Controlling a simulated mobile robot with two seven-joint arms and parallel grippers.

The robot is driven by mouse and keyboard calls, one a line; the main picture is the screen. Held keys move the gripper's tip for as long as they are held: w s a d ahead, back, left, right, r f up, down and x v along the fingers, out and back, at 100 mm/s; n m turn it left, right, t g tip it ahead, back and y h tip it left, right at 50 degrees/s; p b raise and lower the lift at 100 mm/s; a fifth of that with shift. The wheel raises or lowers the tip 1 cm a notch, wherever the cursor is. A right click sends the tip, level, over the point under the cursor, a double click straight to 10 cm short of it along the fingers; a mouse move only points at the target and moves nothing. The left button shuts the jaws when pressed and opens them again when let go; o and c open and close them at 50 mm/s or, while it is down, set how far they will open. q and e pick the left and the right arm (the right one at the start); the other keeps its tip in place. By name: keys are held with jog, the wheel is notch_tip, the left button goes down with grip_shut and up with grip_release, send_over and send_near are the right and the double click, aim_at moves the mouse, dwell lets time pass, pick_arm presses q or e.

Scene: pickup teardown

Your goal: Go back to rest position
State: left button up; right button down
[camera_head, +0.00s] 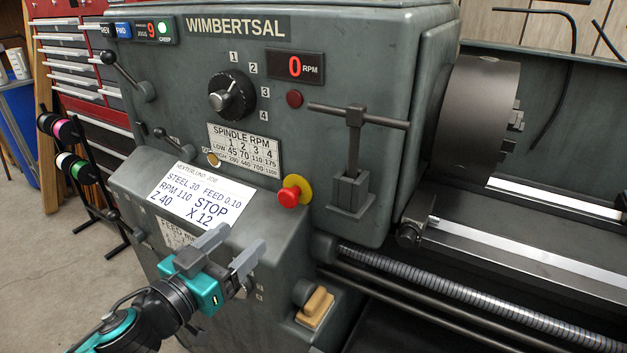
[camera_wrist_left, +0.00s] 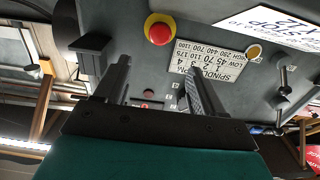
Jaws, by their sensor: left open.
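My left gripper (camera_head: 230,252) is open and empty in front of the lathe's headstock (camera_head: 350,75), just below the white job card (camera_head: 200,196). Its two grey fingers are apart and also show in the left wrist view (camera_wrist_left: 155,90), with nothing between them. The red stop button (camera_head: 289,196) on its yellow collar is up and to the right of the gripper; it also shows in the left wrist view (camera_wrist_left: 159,32). The speed dial (camera_head: 231,95) and the display reading 0 RPM (camera_head: 296,67) are above. My right gripper is not in view.
The chuck (camera_head: 478,120) and bed rails (camera_head: 530,250) are on the right. A T-handled key (camera_head: 355,140) stands in a holder on the headstock. A wooden-handled brush-like item (camera_head: 314,307) is low on the front. A red drawer cabinet (camera_head: 75,70) and spool rack (camera_head: 85,180) stand left; open floor (camera_head: 40,270) lies below.

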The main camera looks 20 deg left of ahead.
pick_arm(q)
jog(key=s+d+f+g, duration=0.2)
jog(key=d+f, duration=0.1)
jog(key=f, duration=0.4)
jog(key=s+d+f+g, duration=0.2)
jog(key=s+d+f, duration=0.1)
jog(key=f, duration=0.5)
jog(key=s+d+f+m+g+p, duration=0.1)
jog(key=s+d+f+g, duration=0.2)
jog(key=f, duration=0.5)
jog(key=shift+d+y, duration=0.3)
jog(key=shift+d, duration=0.4)
jog(key=shift+f, duration=0.1)
